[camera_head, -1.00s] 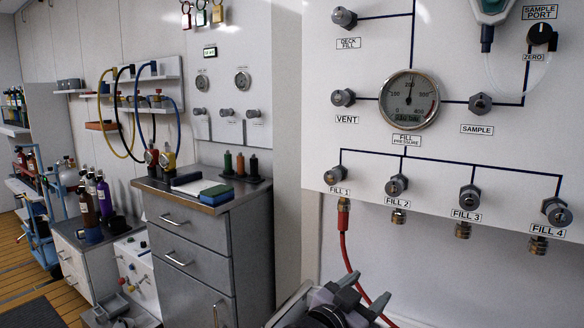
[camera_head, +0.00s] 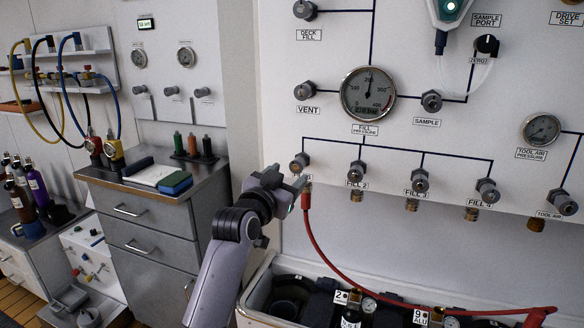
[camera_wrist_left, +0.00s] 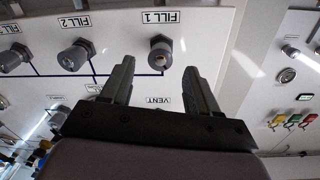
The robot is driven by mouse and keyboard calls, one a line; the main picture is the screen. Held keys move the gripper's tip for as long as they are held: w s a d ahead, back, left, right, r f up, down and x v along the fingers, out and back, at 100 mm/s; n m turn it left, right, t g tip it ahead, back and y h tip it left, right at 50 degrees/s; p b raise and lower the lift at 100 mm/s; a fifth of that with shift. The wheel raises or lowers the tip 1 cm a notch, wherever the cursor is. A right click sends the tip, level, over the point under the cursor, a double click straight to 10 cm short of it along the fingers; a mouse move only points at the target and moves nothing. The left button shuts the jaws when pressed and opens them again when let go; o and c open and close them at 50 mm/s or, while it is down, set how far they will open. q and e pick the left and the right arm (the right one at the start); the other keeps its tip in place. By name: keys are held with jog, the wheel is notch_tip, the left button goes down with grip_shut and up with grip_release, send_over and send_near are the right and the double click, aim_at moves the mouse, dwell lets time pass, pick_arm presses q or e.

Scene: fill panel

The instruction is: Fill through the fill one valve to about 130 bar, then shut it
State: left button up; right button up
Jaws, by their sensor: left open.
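The fill one valve (camera_head: 299,162) is a grey knob above the FILL 1 label, at the left end of the fill row. The red hose (camera_head: 322,245) joins the fitting below it. My left gripper (camera_head: 289,182) is just below and left of the knob in the head view, partly covering the label. In the left wrist view, its open fingers (camera_wrist_left: 158,72) point at the valve knob (camera_wrist_left: 160,54), which shows between and beyond their tips. I see no grip on it. The fill pressure gauge (camera_head: 367,93) is in view; its digits are too small to read surely. My right gripper is not in view.
The fill two valve (camera_head: 357,172) is close to the right, with more fill valves beyond. The vent valve (camera_head: 304,91) is above. A crate (camera_head: 256,291) with cylinders stands below the panel. A drawer cabinet (camera_head: 142,222) is to the left.

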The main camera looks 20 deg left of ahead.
aim_at(296, 169)
pick_arm(q)
jog(key=shift+w+d, duration=0.15)
jog(key=shift+w, duration=2.3)
jog(key=c, duration=1)
jog(key=shift+r+n+p, duration=0.2)
jog(key=shift+n+p, duration=0.1)
jog(key=shift+p, duration=0.5)
jog(key=shift+c, duration=0.2)
jog(key=shift+n, duration=0.3)
jog(key=shift+f+p, duration=0.2)
jog(key=shift+p, duration=0.1)
